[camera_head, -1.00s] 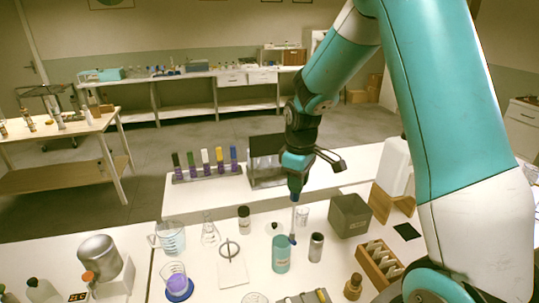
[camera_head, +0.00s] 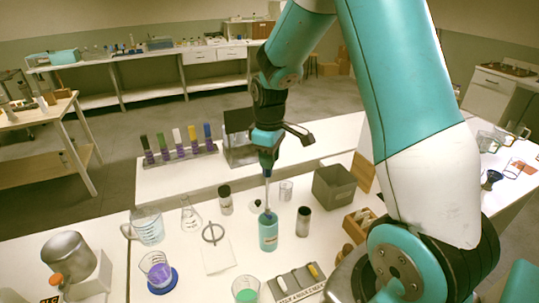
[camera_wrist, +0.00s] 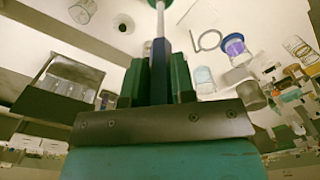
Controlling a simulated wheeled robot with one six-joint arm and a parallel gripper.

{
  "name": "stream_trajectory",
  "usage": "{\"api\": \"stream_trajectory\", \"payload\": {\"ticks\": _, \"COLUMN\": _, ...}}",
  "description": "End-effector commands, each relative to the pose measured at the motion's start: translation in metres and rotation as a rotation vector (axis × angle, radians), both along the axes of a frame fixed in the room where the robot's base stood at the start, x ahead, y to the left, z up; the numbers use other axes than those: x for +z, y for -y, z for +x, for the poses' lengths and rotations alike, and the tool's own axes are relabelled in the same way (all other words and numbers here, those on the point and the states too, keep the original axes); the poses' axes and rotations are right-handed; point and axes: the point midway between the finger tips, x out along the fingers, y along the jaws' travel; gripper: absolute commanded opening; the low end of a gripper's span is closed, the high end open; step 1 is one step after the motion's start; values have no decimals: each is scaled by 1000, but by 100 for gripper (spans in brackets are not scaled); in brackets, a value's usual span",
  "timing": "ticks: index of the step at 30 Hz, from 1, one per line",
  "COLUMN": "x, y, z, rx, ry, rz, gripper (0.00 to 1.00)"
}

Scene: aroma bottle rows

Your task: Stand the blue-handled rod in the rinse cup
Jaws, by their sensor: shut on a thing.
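My gripper (camera_head: 267,163) is shut on the blue handle of a rod (camera_head: 267,196), which hangs nearly upright below it. In the wrist view the blue handle (camera_wrist: 160,72) sits between the green fingers and the pale shaft runs away from it. A teal cup with a small label (camera_head: 268,236), likely the rinse cup, stands on the white table. The rod's lower end overlaps this cup's mouth in the head view. I cannot tell whether the tip is inside or just above. In the wrist view the shaft reaches a teal shape at the top edge.
A dark cylinder (camera_head: 303,222) stands close right of the teal cup, and a small clear glass (camera_head: 286,191) behind it. A dark-capped bottle (camera_head: 225,200), a flask (camera_head: 191,216) and a jug (camera_head: 147,226) stand left. A grey-green box (camera_head: 333,188) is at right.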

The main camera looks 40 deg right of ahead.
Motion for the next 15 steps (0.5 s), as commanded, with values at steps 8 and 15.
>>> {"api": "stream_trajectory", "payload": {"ticks": 8, "x": -27, "y": -1, "z": 0, "rx": 1, "ry": -1, "rz": 0, "gripper": 5}}
{"api": "stream_trajectory", "payload": {"ticks": 15, "x": -47, "y": -1, "z": 0, "rx": 1, "ry": -1, "rz": 0, "gripper": 5}}
